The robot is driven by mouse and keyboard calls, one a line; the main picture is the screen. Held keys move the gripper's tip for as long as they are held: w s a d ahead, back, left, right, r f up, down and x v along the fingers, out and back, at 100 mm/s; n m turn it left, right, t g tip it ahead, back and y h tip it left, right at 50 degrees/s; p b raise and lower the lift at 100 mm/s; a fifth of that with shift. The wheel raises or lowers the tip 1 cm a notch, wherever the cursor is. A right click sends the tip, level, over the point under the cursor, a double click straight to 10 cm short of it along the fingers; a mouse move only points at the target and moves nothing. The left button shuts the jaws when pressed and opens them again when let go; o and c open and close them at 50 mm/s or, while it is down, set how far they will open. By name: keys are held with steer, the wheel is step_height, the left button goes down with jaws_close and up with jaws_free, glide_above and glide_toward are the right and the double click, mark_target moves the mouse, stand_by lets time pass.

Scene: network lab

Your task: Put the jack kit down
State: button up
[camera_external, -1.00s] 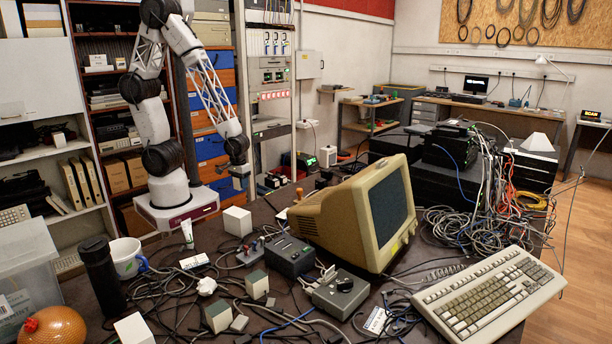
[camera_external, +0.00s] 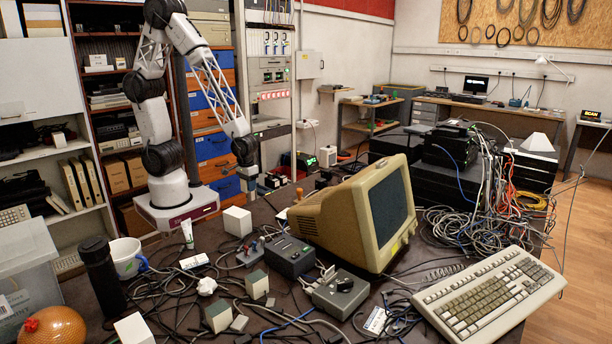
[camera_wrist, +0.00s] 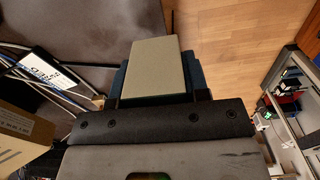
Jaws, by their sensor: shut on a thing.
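My gripper (camera_wrist: 155,88) is shut on a flat-topped olive-beige box (camera_wrist: 154,66), which I take to be the jack kit. Dark blue finger parts show at both sides of it in the wrist view. In the external view my gripper (camera_external: 249,182) hangs low at the far edge of the dark table (camera_external: 215,262), and the held box is too small there to make out clearly. The wrist view shows table surface to the left of the box and wooden floor to its right. I cannot tell whether the box touches anything below.
A pale block (camera_external: 237,221) stands on the table in front of my gripper. Cables, a grey box (camera_external: 289,256) and a beige monitor (camera_external: 365,215) crowd the table's middle. A mug (camera_external: 127,258) and black bottle (camera_external: 101,278) stand at left. Bare tabletop is scarce.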

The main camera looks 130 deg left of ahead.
steer(key=w+d+r+m, duration=0.2)
steer(key=w+d, duration=0.2)
steer(key=w, duration=0.4)
steer(key=w+d+r+m, duration=0.1)
steer(key=w+d+m, duration=0.15)
steer(key=w, duration=0.65)
steer(key=w+d+r+m, duration=0.1)
steer(key=w+d, duration=0.4)
steer(key=w+d+r+m, duration=0.1)
steer(key=w+d+m, duration=0.1)
steer(key=w+d, duration=0.3)
steer(key=w+d+r+m, duration=0.1)
steer(key=w+d, duration=0.3)
steer(key=d, duration=0.3)
steer(key=shift+w+r+m, duration=0.3)
steer(key=shift+w+m, duration=0.05)
steer(key=shift+w, duration=0.05)
steer(key=w+d+r+m, duration=0.2)
steer(key=w+d, duration=0.1)
steer(key=d, duration=1.1)
steer(key=w+d+r+m, duration=0.2)
steer(key=w+d+m, duration=0.1)
steer(key=d, duration=1.1)
steer(key=w+d+r+m, duration=0.2)
steer(key=w+d+m, duration=0.1)
steer(key=d, duration=1.1)
steer(key=shift+w, duration=0.2)
steer(key=shift+f, duration=0.1)
steer(key=shift+f, duration=2.45)
steer(key=shift+f, duration=0.1)
